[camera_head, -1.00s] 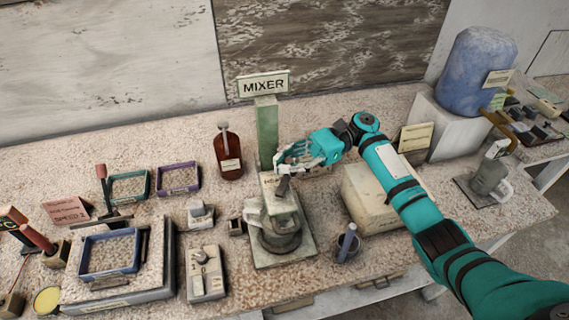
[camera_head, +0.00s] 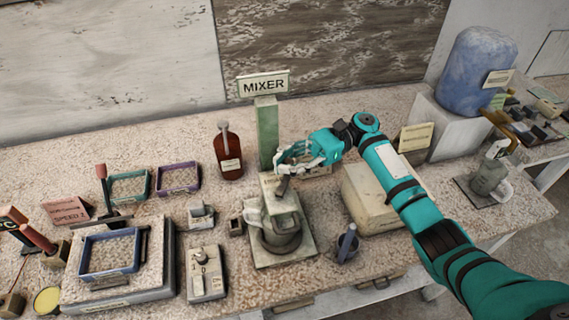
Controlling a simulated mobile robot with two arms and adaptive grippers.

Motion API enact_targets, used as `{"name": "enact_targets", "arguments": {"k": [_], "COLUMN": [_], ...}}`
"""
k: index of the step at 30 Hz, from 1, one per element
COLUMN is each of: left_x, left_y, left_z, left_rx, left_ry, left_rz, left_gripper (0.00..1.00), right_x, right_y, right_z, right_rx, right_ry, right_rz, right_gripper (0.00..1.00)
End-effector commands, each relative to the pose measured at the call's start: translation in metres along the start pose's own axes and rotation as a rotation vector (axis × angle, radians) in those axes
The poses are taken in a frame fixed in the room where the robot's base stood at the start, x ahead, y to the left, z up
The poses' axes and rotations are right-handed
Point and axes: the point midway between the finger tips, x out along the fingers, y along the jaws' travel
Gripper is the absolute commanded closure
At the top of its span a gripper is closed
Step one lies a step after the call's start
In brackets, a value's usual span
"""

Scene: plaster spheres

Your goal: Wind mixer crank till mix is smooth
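The mixer (camera_head: 266,210) is a pale stand on a square base plate, below a green post with a MIXER sign (camera_head: 264,84). A grey mug-like vessel (camera_head: 281,238) with a pale handle at its left sits on the base. A short dark crank grip (camera_head: 283,186) shows at the mixer's top. My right gripper (camera_head: 284,166) comes in from the right, its fingertips right at the top of this grip. I cannot tell whether they are closed around it. The mix inside the vessel is too small and shaded to judge. My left gripper is out of view.
A brown bottle (camera_head: 229,158) is behind left. Trays, a switch box (camera_head: 206,272) and a blue-framed sieve (camera_head: 110,254) fill the left.

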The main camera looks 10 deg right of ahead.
Motion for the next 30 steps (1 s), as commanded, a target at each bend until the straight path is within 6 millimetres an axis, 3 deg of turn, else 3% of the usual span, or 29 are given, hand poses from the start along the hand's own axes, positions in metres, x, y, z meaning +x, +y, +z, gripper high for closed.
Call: {"name": "enact_targets", "arguments": {"k": [8,18,30], "left_x": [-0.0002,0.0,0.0], "left_y": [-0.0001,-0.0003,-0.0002], "left_z": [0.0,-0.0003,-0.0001], "left_rx": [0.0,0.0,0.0], "left_ry": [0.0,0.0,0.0], "left_rz": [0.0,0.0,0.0], "left_gripper": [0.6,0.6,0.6], "right_x": [-0.0044,-0.0024,-0.0001], "right_y": [-0.003,-0.002,-0.0016], "right_z": [0.0028,0.0013,0.0006], "right_rx": [-0.005,-0.002,-0.001], "right_ry": [0.0,0.0,-0.001], "right_rz": [-0.017,-0.011,-0.006], "right_gripper": [1.0,0.56,0.56]}}
